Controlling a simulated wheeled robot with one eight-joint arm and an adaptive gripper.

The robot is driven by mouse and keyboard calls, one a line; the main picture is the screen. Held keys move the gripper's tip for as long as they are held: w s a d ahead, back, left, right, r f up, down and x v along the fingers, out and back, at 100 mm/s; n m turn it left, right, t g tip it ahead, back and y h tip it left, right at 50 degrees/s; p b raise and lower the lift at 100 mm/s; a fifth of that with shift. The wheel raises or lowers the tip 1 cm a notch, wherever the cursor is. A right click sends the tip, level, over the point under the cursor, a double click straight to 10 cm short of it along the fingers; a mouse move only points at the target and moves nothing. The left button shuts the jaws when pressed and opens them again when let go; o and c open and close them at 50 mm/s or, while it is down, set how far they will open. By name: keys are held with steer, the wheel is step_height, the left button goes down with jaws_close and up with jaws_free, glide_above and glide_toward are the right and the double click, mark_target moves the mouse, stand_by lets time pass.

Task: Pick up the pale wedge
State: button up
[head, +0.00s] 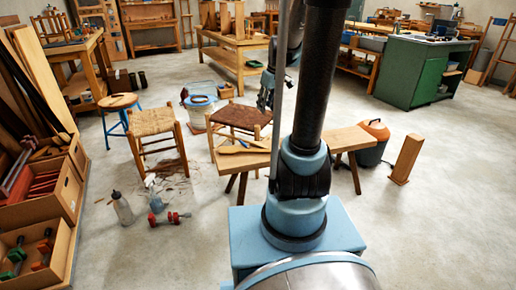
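I cannot make out the pale wedge for certain. A small pale yellowish piece (233,149) lies at the left end of the low wooden bench (345,138), and it is too small to tell whether it is a wedge. My arm hides the middle of the bench.
A woven-seat stool (153,121) stands left of the bench. An orange-and-grey container (374,141) and an upright wooden block (406,159) stand on its right. The floor at front right is clear.

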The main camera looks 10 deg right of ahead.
steer(key=w+d+f+n+y, duration=0.1)
steer(key=w+f, duration=0.3)
steer(key=w, duration=0.4)
steer(key=w+d+f+n, duration=0.1)
steer(key=w+f+n, duration=0.15)
steer(key=w, duration=0.55)
steer(key=n+y, duration=0.1)
steer(key=n, duration=0.1)
glide_toward(253, 142)
steer(key=x, duration=0.9)
steer(key=shift+w, duration=0.15)
steer(key=c, duration=0.7)
